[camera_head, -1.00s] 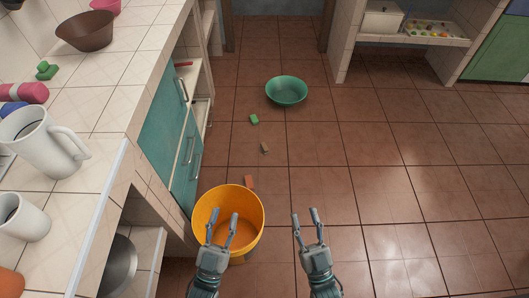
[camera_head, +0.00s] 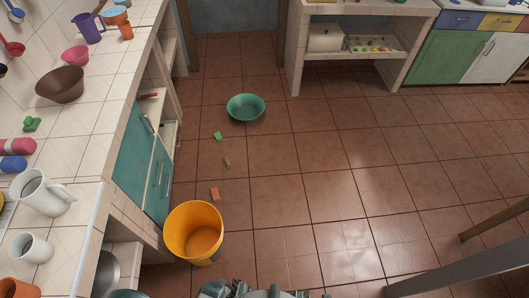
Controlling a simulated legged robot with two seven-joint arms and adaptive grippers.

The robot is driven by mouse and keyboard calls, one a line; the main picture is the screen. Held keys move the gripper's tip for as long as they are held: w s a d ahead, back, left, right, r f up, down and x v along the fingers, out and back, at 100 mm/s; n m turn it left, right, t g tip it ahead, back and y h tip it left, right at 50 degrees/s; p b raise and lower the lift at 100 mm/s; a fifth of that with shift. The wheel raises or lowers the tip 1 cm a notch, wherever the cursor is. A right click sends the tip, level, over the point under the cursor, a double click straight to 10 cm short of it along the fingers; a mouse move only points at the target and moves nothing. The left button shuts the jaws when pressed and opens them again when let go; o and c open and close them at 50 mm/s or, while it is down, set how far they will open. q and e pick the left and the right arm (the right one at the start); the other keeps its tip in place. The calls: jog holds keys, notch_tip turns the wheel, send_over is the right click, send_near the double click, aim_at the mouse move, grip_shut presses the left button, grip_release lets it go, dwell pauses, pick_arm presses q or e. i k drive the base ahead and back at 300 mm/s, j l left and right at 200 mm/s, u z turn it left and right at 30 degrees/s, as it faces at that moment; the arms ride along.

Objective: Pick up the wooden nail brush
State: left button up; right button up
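A small brownish block (camera_head: 227,162) lies on the tiled floor between a green block and an orange block. It looks like the wooden nail brush, but it is too small to make out bristles. My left gripper (camera_head: 217,289) and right gripper (camera_head: 275,292) show only as grey parts at the bottom edge, far nearer to me than the block. Their fingers are mostly cut off, so I cannot tell their opening. Nothing touches the block.
A green block (camera_head: 218,136) and a green bowl (camera_head: 246,107) lie farther off. An orange block (camera_head: 214,194) and an orange bucket (camera_head: 194,232) are nearer. The tiled counter (camera_head: 85,145) runs along the left. Grey bars (camera_head: 460,260) stand at lower right. The middle floor is clear.

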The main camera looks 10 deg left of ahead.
aim_at(226, 160)
jog(key=i+l+z, duration=0.15)
jog(key=i+l, duration=0.15)
jog(key=i, duration=0.15)
jog(key=i+l+z, duration=0.2)
jog(key=i, duration=0.25)
jog(key=i+l+z, duration=0.15)
jog(key=i, duration=0.3)
jog(key=i+j+u, duration=0.15)
jog(key=i+u, duration=0.7)
jog(key=i+l+u, duration=0.2)
jog(key=i+u, duration=0.25)
jog(key=i+l+u, duration=0.4)
jog(key=i+j, duration=0.05)
